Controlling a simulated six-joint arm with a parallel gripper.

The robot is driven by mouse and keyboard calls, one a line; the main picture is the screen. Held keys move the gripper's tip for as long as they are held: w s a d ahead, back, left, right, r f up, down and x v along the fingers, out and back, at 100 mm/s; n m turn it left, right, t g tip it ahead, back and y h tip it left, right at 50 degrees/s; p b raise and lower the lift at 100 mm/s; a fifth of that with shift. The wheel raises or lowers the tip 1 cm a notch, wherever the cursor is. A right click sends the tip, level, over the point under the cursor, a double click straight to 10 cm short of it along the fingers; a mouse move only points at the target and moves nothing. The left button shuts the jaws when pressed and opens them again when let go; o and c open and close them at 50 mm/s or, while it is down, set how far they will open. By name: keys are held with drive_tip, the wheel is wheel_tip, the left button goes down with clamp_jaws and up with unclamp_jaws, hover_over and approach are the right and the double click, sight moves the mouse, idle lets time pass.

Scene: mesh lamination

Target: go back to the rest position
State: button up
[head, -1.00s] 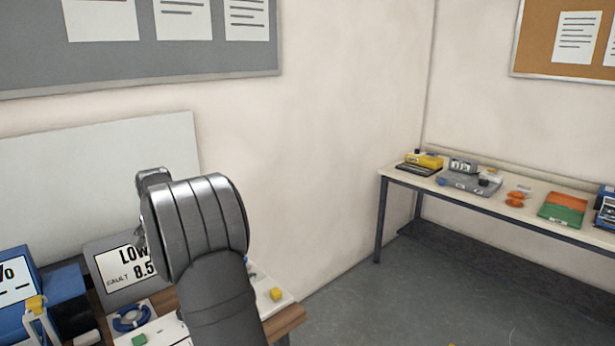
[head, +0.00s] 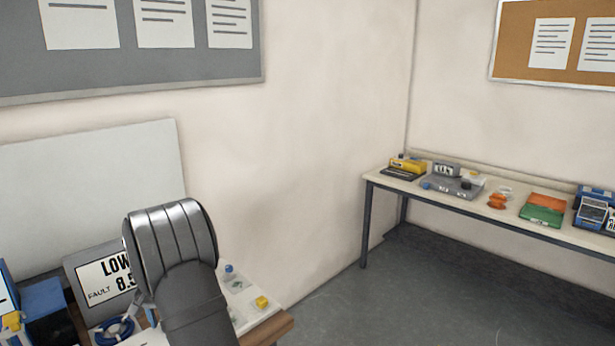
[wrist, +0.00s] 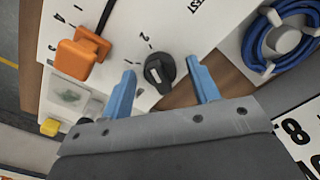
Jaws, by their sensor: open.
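My gripper (wrist: 163,85) shows in the wrist view with its two blue fingers spread apart. It is open, with nothing held between the fingers. A black rotary knob (wrist: 159,73) on a white panel (wrist: 140,25) appears between and beyond the fingertips; I cannot tell how far away it is.
A display (head: 107,282) reading "LOW" stands left of my arm. A blue cable coil (head: 113,331) lies below it. A yellow knob (head: 262,302) is near the bench's right end. A side table (head: 400,184) with several devices stands along the right wall, with open floor before it.

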idle(0.3)
wheel_tip(320, 180, up, 18)
wheel_tip(320, 180, down, 18)
drive_tip(key=shift+r, duration=0.25)
drive_tip(key=shift+f, duration=0.35)
drive_tip(key=n, duration=0.7)
drive_tip(key=shift+r, duration=0.1)
drive_tip(key=n, duration=0.4)
drive_tip(key=shift+n, duration=0.4)
drive_tip(key=shift+r, duration=1.4)
